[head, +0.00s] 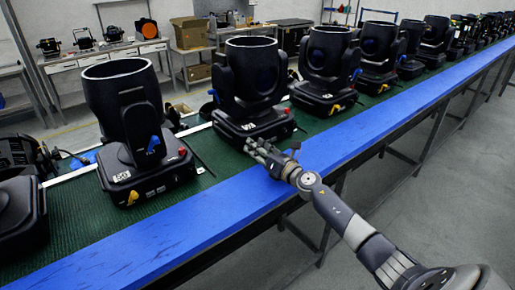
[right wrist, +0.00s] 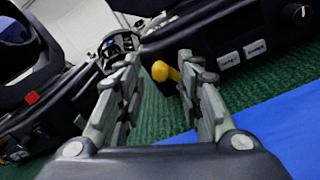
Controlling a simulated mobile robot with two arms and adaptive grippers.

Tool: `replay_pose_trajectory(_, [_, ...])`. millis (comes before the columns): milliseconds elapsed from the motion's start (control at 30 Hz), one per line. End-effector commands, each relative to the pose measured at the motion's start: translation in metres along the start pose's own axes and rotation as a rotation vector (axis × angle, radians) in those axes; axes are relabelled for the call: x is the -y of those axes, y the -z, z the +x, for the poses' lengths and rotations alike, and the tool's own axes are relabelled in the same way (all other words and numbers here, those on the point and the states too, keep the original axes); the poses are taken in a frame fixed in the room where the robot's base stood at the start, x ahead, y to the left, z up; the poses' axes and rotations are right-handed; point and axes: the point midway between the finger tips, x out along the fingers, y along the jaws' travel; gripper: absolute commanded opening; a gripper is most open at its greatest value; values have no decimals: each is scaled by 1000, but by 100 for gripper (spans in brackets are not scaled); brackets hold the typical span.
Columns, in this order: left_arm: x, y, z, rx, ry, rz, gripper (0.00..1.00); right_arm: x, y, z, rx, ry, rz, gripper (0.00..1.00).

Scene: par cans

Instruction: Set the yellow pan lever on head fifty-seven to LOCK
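A black moving head (head: 250,85), second from the left in the head view, stands on the green mat; its number label is too small to read surely. My right gripper (head: 255,146) is at the front lower corner of its base. In the right wrist view the yellow pan lever (right wrist: 161,71) sticks out from the base, between the tips of my right gripper (right wrist: 158,80). The two fingers stand apart, with green mat visible between them. Whether a finger touches the lever is unclear. The lever's markings do not show. My left gripper is not in view.
The leftmost whole head (head: 135,110) has its own yellow lever (head: 132,197). Another head (head: 325,75) stands to the right, with several more in a row behind. A blue strip (head: 200,218) edges the green mat (head: 60,225). The grey floor in front is clear.

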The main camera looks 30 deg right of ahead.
Motion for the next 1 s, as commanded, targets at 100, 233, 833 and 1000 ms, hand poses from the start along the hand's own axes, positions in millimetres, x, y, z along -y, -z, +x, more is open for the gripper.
replay_pose_trajectory(100, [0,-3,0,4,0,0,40,0,0,0,0,0,0,5])
replay_pose_trajectory(233, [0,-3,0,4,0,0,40,0,0,0,0,0,0,0])
replay_pose_trajectory(833, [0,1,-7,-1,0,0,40,4,-6,0,0,1,202,0])
replay_pose_trajectory(1000, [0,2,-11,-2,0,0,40,8,-9,0,-1,2,357,0])
